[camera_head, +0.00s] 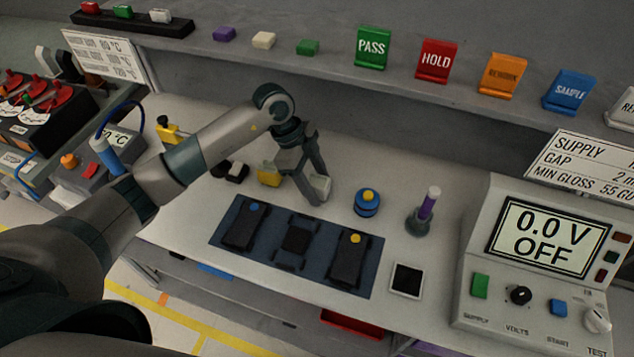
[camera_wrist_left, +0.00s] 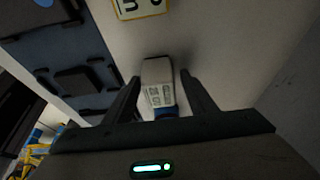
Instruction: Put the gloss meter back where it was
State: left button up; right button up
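A small white block with a lettered face, which looks like the gloss meter (camera_head: 321,186), is on the bench behind the dark blue mat (camera_head: 228,226). In the left wrist view the white block (camera_wrist_left: 157,75) shows between my fingers, with a blue part at its near end. My left gripper (camera_head: 308,196) points down at it. In the wrist view my left gripper (camera_wrist_left: 160,88) is open, with a gap on each side of the block. My right gripper is not in view.
A yellow block (camera_head: 269,176) stands just left of my left gripper. A blue round item with a yellow top (camera_head: 367,203) and a purple-handled tool in a stand (camera_head: 425,210) are to the right. Dark modules lie on the mat. A shelf with coloured signs (camera_head: 437,62) runs behind.

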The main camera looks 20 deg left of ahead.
aim_at(269, 166)
pick_arm(q)
jog(key=shift+r, duration=0.25)
jog(key=shift+a, duration=0.1)
jog(key=shift+a+r+b, duration=0.1)
jog(key=shift+r+b, duration=0.15)
jog(key=shift+b, duration=0.25)
jog(key=a+b, duration=0.2)
jog(key=a, duration=0.3)
jog(key=a+b, duration=0.3)
jog(key=a, duration=0.2)
jog(key=shift+w+a+r, duration=0.1)
jog(key=shift+w+a, duration=0.1)
jog(key=shift+a, duration=0.2)
jog(key=shift+a+r, duration=0.1)
jog(key=shift+a, duration=0.45)
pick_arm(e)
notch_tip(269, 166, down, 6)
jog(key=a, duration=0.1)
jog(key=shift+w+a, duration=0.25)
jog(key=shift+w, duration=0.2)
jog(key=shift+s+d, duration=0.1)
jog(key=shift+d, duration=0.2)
